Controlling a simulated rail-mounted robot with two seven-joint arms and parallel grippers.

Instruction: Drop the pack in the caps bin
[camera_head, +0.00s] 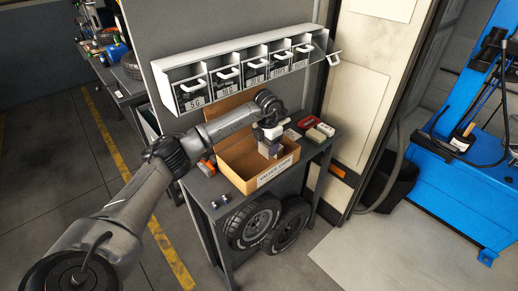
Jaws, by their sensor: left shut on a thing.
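The caps bin (232,172) is an open brown cardboard box with a white label on its front, standing on the dark bench. My left arm reaches in from the left, and my left gripper (269,137) points down over the right part of the box. It is shut on a small pale grey-violet pack (269,150), which hangs upright at the box opening, inside its outline. I cannot tell whether the pack touches the box floor. My right gripper is not in view.
A rack of labelled bins (240,74) hangs on the panel above the box. Small red and pale boxes (320,131) lie on the bench to the right. Small metal parts (220,201) lie at its front left. Tyres (253,222) stand below.

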